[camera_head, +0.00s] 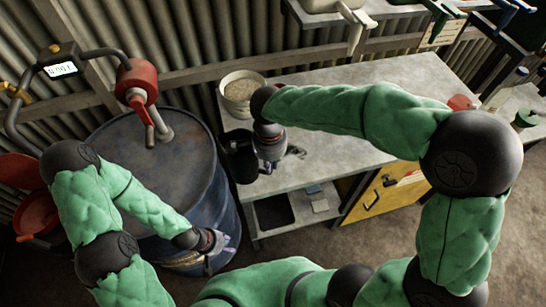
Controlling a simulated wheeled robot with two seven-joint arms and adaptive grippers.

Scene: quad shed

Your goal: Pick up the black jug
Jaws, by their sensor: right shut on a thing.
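The black jug (238,160) is at the left end of the grey workbench (330,150), beside the blue drum. My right gripper (268,162) reaches down from above at the jug's right side and is shut on it. The fingertips and the gripped part are mostly hidden by the wrist. I cannot tell whether the jug touches the bench top. My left gripper (208,254) hangs low in front of the drum, well below the jug. Its fingers are too small and dark to read.
A blue drum (220,205) with a red hand pump (137,80) stands left of the bench. A pale bucket (240,88) is behind the jug. The middle of the bench top is mostly clear.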

